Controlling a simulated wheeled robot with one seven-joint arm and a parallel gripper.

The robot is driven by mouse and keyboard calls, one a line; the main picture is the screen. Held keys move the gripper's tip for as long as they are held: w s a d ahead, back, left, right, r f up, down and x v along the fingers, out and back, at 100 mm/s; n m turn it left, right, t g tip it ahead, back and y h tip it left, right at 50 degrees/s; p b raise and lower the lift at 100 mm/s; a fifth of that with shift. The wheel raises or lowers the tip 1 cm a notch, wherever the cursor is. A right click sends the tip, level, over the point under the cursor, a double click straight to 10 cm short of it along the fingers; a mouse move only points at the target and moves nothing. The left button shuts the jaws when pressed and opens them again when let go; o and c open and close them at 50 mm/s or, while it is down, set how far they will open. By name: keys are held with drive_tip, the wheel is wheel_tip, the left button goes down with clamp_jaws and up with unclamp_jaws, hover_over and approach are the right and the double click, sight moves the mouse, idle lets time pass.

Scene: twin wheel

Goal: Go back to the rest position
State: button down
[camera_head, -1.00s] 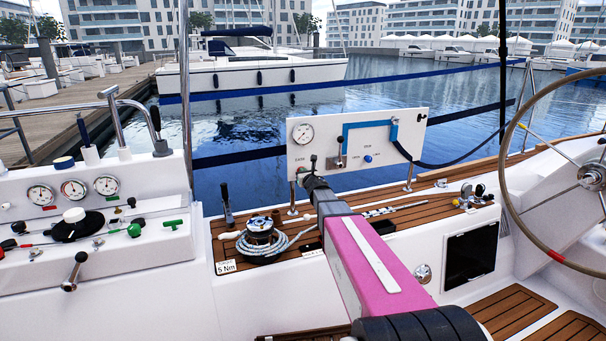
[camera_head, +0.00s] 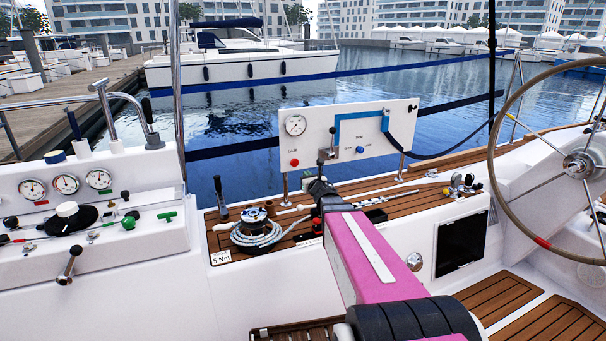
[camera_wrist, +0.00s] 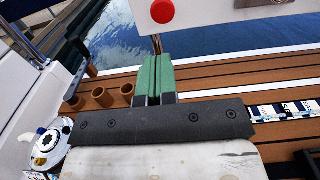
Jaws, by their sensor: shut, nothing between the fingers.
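My gripper (camera_wrist: 157,76) shows in the wrist view with its two green fingers together and nothing between them. The fingers point toward the lower edge of a white panel and sit apart from its red button (camera_wrist: 162,11). In the head view my pink arm reaches forward over the teak side deck, and the dark wrist end (camera_head: 322,190) is below the white panel (camera_head: 350,158). The fingertips are hard to make out in the head view. The red button (camera_head: 295,162) is in clear sight there, left of the wrist.
A winch with coiled rope (camera_head: 256,232) stands close left of my wrist. A console with gauges and levers (camera_head: 85,210) is at the left, and a steering wheel (camera_head: 494,150) at the right. Brown cup-like rings (camera_wrist: 102,97) stand on the deck. Water lies behind the panel.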

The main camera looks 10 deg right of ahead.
drive_tip(key=shift+s, duration=0.1)
drive_tip(key=s+d+f+m+g+h, duration=0.4)
drive_tip(key=s+f+m+g+h, duration=0.55)
drive_tip(key=m, duration=1.45)
drive_tip(key=s+a+f+m+g+y, duration=0.3)
drive_tip(key=s+f+m+g, duration=0.1)
drive_tip(key=s+m, duration=0.3)
drive_tip(key=s+a+f+m+g+y, duration=0.3)
drive_tip(key=s+m, duration=0.4)
drive_tip(key=s, duration=0.4)
wheel_tip(320, 180, down, 2)
drive_tip(key=shift+s+a+f+g, duration=0.1)
drive_tip(key=shift+s+a+g, duration=0.25)
drive_tip(key=shift+g, duration=0.2)
